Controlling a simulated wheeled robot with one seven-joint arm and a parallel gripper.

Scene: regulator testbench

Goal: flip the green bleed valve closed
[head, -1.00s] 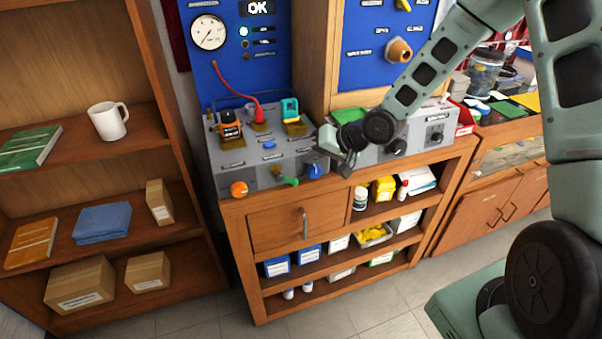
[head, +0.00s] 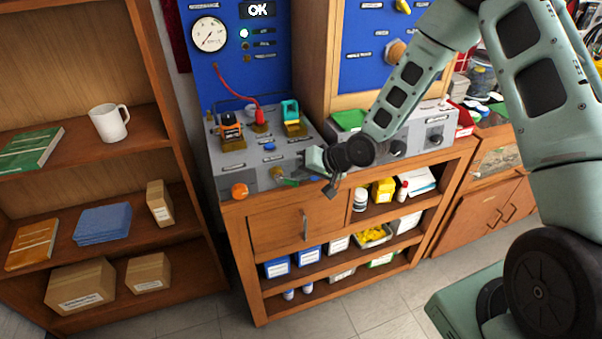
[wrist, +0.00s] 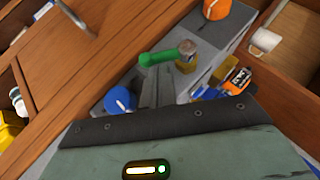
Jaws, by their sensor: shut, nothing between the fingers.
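The green bleed valve lever (head: 290,182) is on the front edge of the grey test bench (head: 250,180). In the wrist view the lever (wrist: 160,57) extends to the left from its round metal pivot (wrist: 187,50). My gripper (wrist: 158,85) is shut and empty. In the wrist view its fingertips are just below the lever, near its middle; I cannot tell whether they touch. In the head view my gripper (head: 304,178) is at the lever's right end and hides part of the bench and the blue knob there.
The blue knob (wrist: 120,100) is close to the left of my fingers in the wrist view. An orange knob (head: 240,190) is left of the valve. Orange-black (head: 231,128) and teal (head: 290,112) clamps and a red hose (head: 240,95) stand behind. The front is open above the floor.

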